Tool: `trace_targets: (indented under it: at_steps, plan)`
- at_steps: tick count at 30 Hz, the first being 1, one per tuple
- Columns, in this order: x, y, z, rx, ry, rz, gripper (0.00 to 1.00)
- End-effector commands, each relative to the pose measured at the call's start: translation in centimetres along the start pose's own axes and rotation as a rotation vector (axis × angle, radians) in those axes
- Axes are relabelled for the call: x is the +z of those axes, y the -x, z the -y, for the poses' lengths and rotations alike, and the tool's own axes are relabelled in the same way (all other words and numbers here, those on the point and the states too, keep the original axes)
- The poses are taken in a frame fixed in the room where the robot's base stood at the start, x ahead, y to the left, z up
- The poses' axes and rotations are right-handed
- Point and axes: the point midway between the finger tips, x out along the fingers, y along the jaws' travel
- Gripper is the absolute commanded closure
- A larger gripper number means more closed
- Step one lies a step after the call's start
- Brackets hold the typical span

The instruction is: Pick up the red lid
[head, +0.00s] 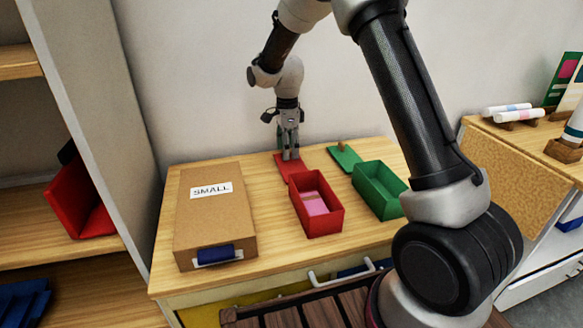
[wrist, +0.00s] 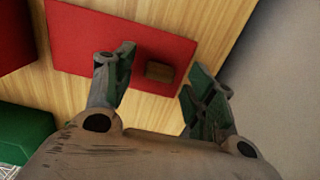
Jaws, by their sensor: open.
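The red lid (head: 281,167) lies flat on the wooden table, behind the open red box (head: 318,205). In the wrist view the red lid (wrist: 85,42) shows as a flat red panel with a small brown knob (wrist: 160,72). My gripper (head: 291,157) points down at the lid from above. In the wrist view my gripper (wrist: 158,75) has its two fingers apart, with the knob between them and a gap to each finger. I cannot tell how far the fingertips are above the lid. The gripper hides part of the lid in the head view.
A green box (head: 378,190) stands right of the red box, with a green lid (head: 345,158) behind it. A brown carton marked SMALL (head: 213,215) stands at the left of the table. A wall rises close behind the table. The red box holds pink paper (head: 314,203).

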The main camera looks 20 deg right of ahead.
Motion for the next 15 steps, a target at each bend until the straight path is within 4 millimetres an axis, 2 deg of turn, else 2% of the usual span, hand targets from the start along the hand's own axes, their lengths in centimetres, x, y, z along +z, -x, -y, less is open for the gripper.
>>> trace_targets:
  at_steps: [3, 10, 11, 15]
  plan:
    - [0.02, -1.10, -0.06, 0.001, 0.001, -0.001, 0.45]
    - [0.03, -1.23, -0.02, -0.001, 0.001, 0.000, 0.45]
    - [0.03, -1.22, -0.02, -0.001, 0.001, 0.000, 0.48]
    - [0.03, -1.21, -0.02, -0.001, 0.002, 0.000, 0.74]
